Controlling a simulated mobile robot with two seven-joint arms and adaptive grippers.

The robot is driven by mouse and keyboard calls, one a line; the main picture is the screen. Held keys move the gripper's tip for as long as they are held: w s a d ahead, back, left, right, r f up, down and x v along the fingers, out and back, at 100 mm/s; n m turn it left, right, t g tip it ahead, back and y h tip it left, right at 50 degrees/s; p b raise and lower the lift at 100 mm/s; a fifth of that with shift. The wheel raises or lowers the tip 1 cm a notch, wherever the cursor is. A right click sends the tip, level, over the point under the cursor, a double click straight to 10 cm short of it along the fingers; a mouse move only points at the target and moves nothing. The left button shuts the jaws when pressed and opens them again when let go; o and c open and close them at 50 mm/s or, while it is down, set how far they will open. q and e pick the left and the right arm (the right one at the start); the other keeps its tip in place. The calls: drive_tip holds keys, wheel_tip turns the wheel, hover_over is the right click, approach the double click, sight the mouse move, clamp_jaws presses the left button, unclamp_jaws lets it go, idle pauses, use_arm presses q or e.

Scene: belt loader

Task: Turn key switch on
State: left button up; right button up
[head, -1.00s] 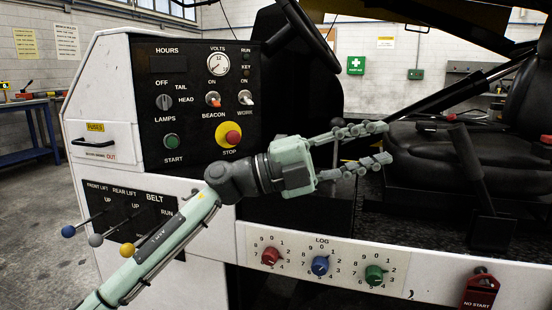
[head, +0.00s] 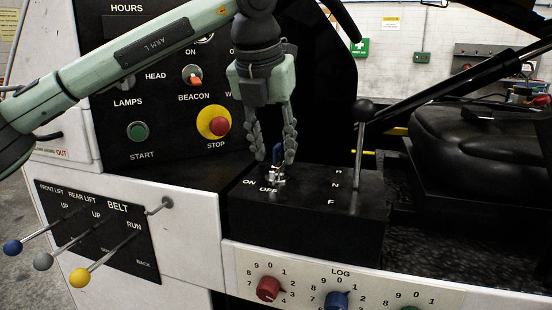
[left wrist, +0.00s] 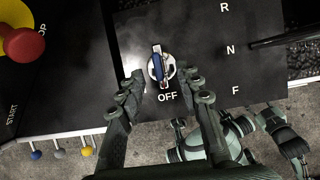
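The key switch (head: 273,178) sits on top of the black console box, with a blue key (head: 278,153) standing upright in it. ON and OFF are printed in front of it. In the left wrist view the blue key (left wrist: 157,67) points with its near end toward OFF; ON is not readable there. My left gripper (head: 275,157) is open above the switch, pointing down, its fingers on either side of the key. In the left wrist view my left gripper (left wrist: 162,86) shows a clear gap between its fingertips.
A black-knobbed lever (head: 362,110) stands right of the key by R, N, F. The red STOP button (head: 219,126) is on the panel to the left. Belt and lift levers (head: 80,277) stick out at lower left. Coloured LOG knobs (head: 268,289) are below.

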sight(277, 172)
use_arm(q)
drive_tip(key=shift+x, duration=1.55)
drive_tip(key=shift+d, duration=0.1)
drive_tip(key=shift+c, duration=0.6)
clamp_jaws()
